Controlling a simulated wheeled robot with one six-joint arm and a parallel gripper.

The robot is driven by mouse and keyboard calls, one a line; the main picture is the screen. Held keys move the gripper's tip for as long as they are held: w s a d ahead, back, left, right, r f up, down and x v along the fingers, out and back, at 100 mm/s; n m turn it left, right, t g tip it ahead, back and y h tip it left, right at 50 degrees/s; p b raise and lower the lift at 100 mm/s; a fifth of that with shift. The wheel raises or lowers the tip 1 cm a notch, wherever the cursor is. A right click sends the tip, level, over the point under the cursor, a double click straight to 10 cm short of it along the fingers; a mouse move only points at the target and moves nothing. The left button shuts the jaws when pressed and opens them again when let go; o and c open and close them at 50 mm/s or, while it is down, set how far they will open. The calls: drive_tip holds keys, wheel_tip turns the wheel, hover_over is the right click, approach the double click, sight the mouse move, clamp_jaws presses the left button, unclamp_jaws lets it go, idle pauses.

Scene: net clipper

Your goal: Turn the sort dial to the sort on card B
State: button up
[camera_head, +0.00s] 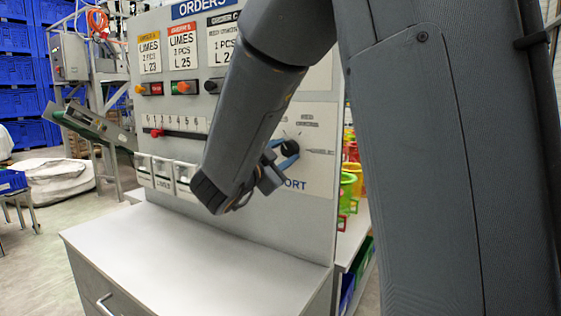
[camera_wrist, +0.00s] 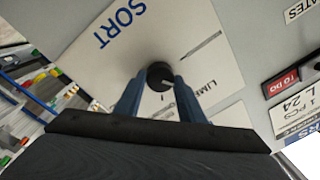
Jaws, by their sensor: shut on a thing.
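The sort dial is a round black knob (camera_head: 290,147) on a white plate marked SORT (camera_head: 318,178), on the right of the grey panel. In the wrist view the knob (camera_wrist: 159,75) sits between the tips of my two blue fingers. My gripper (camera_head: 283,154) is shut on the knob. The plate has lines and small labels around the knob; one word near the right finger starts with LIME. The dial's exact pointing is hard to tell. Order cards hang at the panel's top: a yellow-headed card (camera_head: 150,53), a red-headed card (camera_head: 183,50) and a dark-headed card (camera_head: 222,40), partly hidden by my arm. Their letters are unclear.
Below the cards are switches with coloured buttons (camera_head: 183,87) and a numbered slider strip (camera_head: 170,133). A grey cabinet top (camera_head: 200,250) stands in front of the panel. Coloured baskets (camera_head: 350,180) are at the right, behind the panel's edge.

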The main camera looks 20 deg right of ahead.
drive_tip(key=shift+d+m+b, duration=0.15)
drive_tip(key=shift+m+b, duration=0.2)
drive_tip(key=shift+m, duration=0.25)
drive_tip(key=o, duration=1)
drive_tip(key=shift+d, duration=0.15)
drive_tip(key=shift+o, duration=0.2)
drive_tip(key=shift+a, duration=0.2)
drive_tip(key=shift+a, duration=0.1)
drive_tip(key=b+v, duration=0.1)
drive_tip(key=v, duration=0.6)
drive_tip(key=shift+s+a, duration=0.2)
drive_tip(key=shift+s, duration=0.05)
drive_tip(key=shift+a, duration=0.1)
